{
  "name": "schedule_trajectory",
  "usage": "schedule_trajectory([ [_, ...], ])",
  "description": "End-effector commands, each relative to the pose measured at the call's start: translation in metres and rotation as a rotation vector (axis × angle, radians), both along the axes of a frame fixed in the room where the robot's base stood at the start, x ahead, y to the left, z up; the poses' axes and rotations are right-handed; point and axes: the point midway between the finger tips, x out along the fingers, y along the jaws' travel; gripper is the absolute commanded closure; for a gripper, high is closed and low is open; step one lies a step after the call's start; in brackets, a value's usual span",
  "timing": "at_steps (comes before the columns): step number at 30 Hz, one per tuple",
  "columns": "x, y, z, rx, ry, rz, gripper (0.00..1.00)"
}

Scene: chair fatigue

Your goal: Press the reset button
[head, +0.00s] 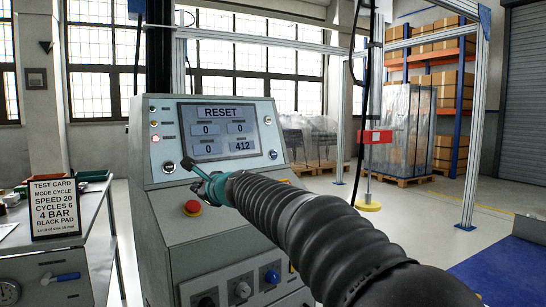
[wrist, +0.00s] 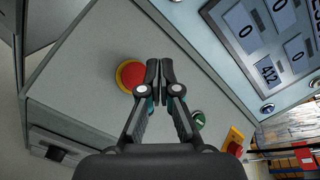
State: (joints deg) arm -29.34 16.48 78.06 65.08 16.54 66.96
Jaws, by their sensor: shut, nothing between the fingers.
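My gripper (head: 193,168) is shut and empty, in front of the lower left of the machine's screen (head: 216,130). The screen shows the word RESET with several number fields, one reading 412. I cannot read which is the reset button. In the wrist view the shut fingers (wrist: 159,68) hang over the sloped panel, just right of a red mushroom button (wrist: 132,76). A green button (wrist: 198,119) is beside the right finger.
The red mushroom button on its yellow ring (head: 193,208) is below my gripper. Knobs (head: 243,290) are on the lower front. A test card (head: 55,208) stands on the left bench. An aluminium frame (head: 475,120) stands right of the console.

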Motion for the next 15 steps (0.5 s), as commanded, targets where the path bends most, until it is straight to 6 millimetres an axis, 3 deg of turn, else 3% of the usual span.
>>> schedule_trajectory([
  [4,-0.007,-0.015,0.002,-0.051,-0.029,0.007,1.00],
  [7,-0.022,-0.043,0.000,-0.161,-0.083,0.027,1.00],
  [11,-0.056,-0.098,-0.011,-0.388,-0.179,0.077,1.00],
  [15,-0.103,-0.161,-0.036,-0.665,-0.270,0.157,1.00],
])
